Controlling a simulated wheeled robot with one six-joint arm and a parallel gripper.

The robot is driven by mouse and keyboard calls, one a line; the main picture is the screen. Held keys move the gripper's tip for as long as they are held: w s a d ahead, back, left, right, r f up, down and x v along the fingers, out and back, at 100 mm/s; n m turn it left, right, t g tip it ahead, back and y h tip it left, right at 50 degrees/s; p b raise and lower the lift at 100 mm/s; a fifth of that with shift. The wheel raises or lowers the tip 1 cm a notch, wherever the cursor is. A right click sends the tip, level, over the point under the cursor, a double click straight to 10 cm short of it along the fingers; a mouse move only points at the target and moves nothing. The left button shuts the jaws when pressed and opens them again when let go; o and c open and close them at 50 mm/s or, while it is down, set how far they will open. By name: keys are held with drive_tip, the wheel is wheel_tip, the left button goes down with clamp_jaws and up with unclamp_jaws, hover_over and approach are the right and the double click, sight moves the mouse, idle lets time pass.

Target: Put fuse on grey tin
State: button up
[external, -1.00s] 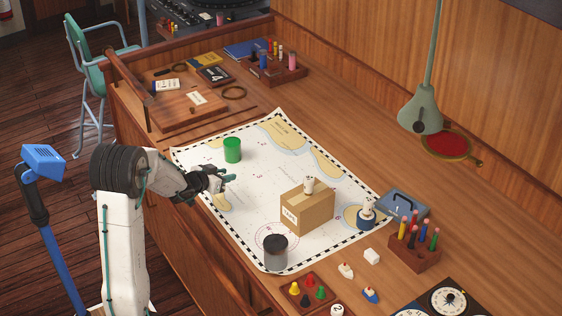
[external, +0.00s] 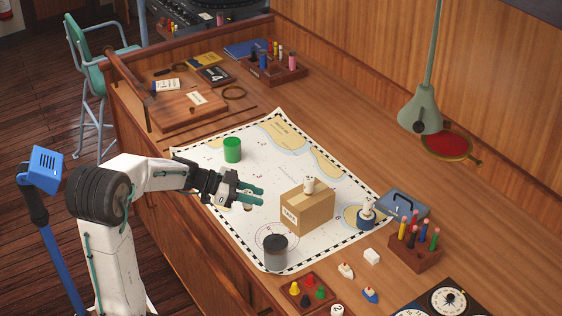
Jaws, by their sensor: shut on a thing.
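My gripper (external: 257,195) is over the chart, left of the cardboard box, with its teal fingers pointing right. It is shut on a small pale thing, which I take to be the fuse (external: 247,206); the fingers hide much of it. The grey tin (external: 276,254), a short cylinder with a dark top, stands upright on the chart's near corner. It is below and slightly right of my gripper in the picture, apart from it.
The cardboard box (external: 306,213) carries a small white cylinder (external: 309,185). A green tin (external: 232,150) stands farther back on the chart (external: 275,165). A blue-and-white item (external: 367,211), blue case (external: 404,203) and pen block (external: 414,252) stand to the right. A game-piece tray (external: 307,291) lies in front.

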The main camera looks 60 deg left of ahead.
drive_tip(key=s+d+m+g+h, duration=0.6)
drive_tip(key=s+d+m+g, duration=0.3)
drive_tip(key=s+d, duration=0.4)
hover_over(280, 246)
drive_tip(key=shift+a+f, duration=0.1)
drive_tip(key=shift+f, duration=2.4)
drive_tip(key=shift+f, duration=0.15)
drive_tip(key=o, duration=1)
